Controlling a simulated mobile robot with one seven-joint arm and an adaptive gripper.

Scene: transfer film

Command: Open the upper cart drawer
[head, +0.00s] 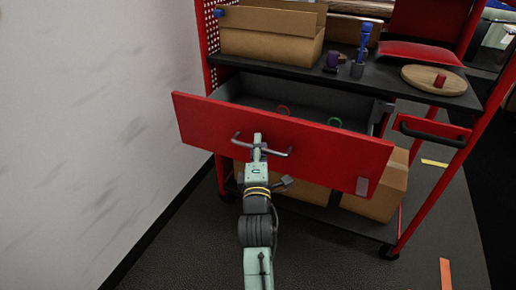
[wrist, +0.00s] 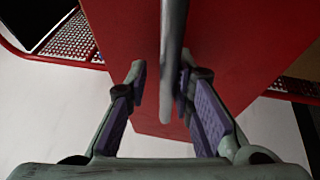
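The upper drawer (head: 325,150) of the red cart is pulled well out, and its dark inside shows. Its metal bar handle (head: 236,139) is on the red front panel. My gripper (head: 259,148) is at the middle of this handle in the head view. In the wrist view the handle (wrist: 172,40) runs between the two fingers of my gripper (wrist: 162,85). A gap shows between the left finger and the bar; the right finger is close to the bar, and I cannot tell whether it touches. The fingers are apart. The red drawer front (wrist: 120,45) lies beyond them.
A white wall (head: 90,130) stands to the left. The cart's dark top shelf (head: 300,72) holds a cardboard box (head: 270,45), a round wooden board (head: 420,78) and small tools. A cardboard box (head: 380,203) sits on the lower shelf.

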